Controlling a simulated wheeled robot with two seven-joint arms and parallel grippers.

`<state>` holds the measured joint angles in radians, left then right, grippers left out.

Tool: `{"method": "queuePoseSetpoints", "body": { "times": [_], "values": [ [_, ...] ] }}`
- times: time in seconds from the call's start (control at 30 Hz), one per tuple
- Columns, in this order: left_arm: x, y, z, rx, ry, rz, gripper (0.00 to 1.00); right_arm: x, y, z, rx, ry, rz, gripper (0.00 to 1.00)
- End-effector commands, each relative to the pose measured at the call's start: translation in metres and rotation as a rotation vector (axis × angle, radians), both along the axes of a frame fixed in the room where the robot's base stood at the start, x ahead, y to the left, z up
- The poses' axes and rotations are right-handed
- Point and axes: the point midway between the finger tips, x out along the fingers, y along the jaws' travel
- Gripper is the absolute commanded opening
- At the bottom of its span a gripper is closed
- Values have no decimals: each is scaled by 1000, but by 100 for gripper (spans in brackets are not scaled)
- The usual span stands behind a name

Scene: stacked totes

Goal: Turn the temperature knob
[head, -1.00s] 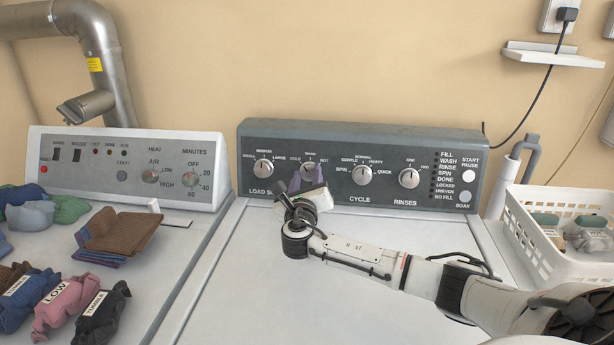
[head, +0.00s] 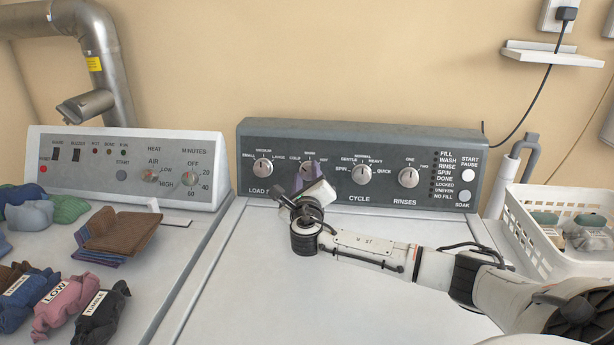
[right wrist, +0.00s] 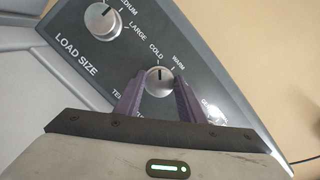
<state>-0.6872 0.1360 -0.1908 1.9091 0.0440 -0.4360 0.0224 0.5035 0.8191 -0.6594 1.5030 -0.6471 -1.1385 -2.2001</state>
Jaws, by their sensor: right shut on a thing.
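The temperature knob (right wrist: 159,80) is a small silver dial on the washer's dark control panel. In the right wrist view its dark mark points up, near the COLD label and left of WARM. My right gripper (right wrist: 157,97) is shut on the knob, with one purple finger on each side of it. My left gripper is not in view.
The load size knob (head: 263,168) is left of my right gripper; the cycle knob (head: 362,175) and rinses knob (head: 408,178) are to its right. The washer lid (head: 250,270) is clear. A dryer (head: 120,170) with cloth bundles stands left, a white basket (head: 545,240) right.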

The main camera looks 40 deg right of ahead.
Motion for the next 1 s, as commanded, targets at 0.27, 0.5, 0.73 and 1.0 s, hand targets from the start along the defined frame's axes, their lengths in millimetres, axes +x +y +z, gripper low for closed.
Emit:
{"method": "queuePoseSetpoints", "body": {
  "times": [0.27,0.5,0.73,1.0],
  "values": [
    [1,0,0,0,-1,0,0,0,0,-1,-2,3,-1,55],
    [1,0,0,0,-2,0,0,-2,2,-1,-1,2,1,55],
    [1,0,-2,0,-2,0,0,-26,25,-1,-1,2,4,55],
    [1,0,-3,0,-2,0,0,-62,60,0,-1,3,2,55]
  ]
}}
